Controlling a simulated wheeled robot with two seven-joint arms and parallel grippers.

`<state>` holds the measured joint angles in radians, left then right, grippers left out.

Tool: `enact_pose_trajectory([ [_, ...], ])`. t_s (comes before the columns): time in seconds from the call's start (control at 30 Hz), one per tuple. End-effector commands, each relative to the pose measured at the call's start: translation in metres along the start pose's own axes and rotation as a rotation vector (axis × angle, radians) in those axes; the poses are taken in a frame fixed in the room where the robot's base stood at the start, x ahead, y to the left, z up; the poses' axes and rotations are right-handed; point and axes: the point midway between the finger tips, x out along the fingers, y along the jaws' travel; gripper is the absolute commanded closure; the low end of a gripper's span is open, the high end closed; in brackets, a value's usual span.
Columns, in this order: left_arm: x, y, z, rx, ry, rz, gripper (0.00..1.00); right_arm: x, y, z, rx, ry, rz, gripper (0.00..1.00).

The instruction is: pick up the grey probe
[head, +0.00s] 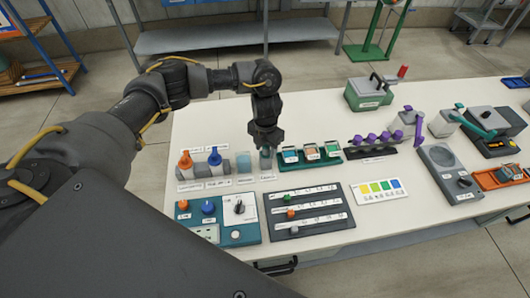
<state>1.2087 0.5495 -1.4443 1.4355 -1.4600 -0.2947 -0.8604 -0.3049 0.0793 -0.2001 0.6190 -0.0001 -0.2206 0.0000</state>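My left gripper (266,140) points straight down over the back left part of the white table. Its fingertips are at the top of a small clear grey container (265,161). I cannot make out a grey probe apart from the dark fingers; it may be hidden by them. The gap between the fingers is too small to see. An orange-topped probe (185,160) and a blue-topped probe (214,157) stand in grey holders to the left of the gripper. My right gripper is not in view.
A clear bluish container (243,162) stands just left of the gripper. A teal rack (310,157) with small boxes is close on the right. A control panel (222,222) and a dark slider board (308,211) lie in front. A green case (369,93) is at the back.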

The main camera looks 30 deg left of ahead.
Motion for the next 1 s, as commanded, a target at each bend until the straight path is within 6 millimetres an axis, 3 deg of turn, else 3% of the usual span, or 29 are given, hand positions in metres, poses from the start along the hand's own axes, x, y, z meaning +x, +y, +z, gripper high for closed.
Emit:
enact_pose_trajectory([
  [0.03, 0.000, 0.000, 0.000, 0.000, 0.000, 0.000, 0.61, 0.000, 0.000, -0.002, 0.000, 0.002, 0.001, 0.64],
  [0.33, 0.000, 0.000, 0.000, 0.000, 0.000, 0.000, 1.00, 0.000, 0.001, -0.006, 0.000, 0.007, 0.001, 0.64],
  [0.67, -0.005, 0.000, 0.001, 0.000, -0.002, 0.001, 1.00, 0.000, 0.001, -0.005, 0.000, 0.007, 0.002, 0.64],
  [1.0, -0.049, 0.001, 0.001, 0.002, -0.005, 0.002, 1.00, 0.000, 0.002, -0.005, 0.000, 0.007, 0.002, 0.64],
])
